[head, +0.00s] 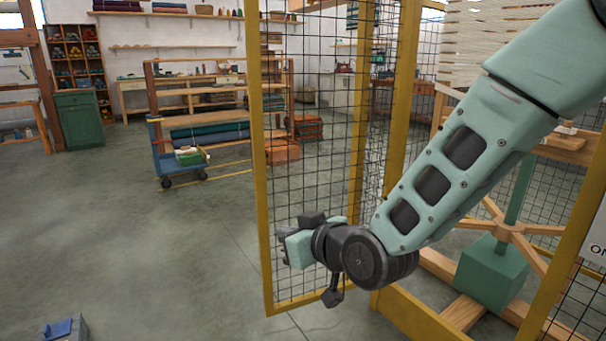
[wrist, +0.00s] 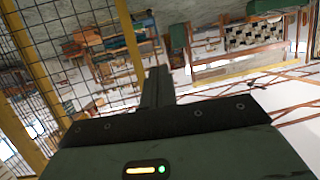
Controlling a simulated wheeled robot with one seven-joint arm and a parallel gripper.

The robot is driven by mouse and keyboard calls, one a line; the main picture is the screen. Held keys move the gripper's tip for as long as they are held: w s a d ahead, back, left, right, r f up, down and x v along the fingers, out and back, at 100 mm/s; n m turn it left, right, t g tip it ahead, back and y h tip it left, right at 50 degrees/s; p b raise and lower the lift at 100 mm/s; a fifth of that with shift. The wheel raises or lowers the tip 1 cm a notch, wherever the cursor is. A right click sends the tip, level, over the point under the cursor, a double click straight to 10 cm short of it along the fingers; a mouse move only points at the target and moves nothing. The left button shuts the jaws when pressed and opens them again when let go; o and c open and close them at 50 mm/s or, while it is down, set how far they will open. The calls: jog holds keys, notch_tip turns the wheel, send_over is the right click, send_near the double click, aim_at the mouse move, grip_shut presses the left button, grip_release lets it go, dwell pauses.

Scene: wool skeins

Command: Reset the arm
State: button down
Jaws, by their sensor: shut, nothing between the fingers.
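My arm reaches in from the upper right of the head view, bent down and left. My gripper (head: 284,240) is at its end, in front of the yellow-framed wire mesh gate (head: 262,150). I cannot tell whether it touches the mesh. In the wrist view my gripper (wrist: 158,84) shows its dark fingers together, with nothing between them. The mesh and yellow frame (wrist: 130,45) show at the left of that view.
Behind the gate stands a wooden stand with a green block base (head: 490,272). A blue-ended cart (head: 160,150) with rolled cloth and a green cabinet (head: 80,120) stand farther back. The grey floor (head: 150,250) at left is mostly clear. A blue-topped object (head: 60,328) is at the lower left.

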jog(key=s+d+f+g+h, duration=0.1)
jog(key=s+d+g+h, duration=0.25)
jog(key=s+d, duration=0.4)
jog(key=s+d+f+g+h, duration=0.15)
jog(key=s+d+g, duration=0.25)
jog(key=s, duration=0.7)
jog(key=s+d+g+h, duration=0.3)
jog(key=s+d, duration=0.3)
jog(key=s, duration=0.3)
notch_tip(320, 180, up, 32)
jog(key=p, duration=3.2)
jog(key=shift+d, duration=0.15)
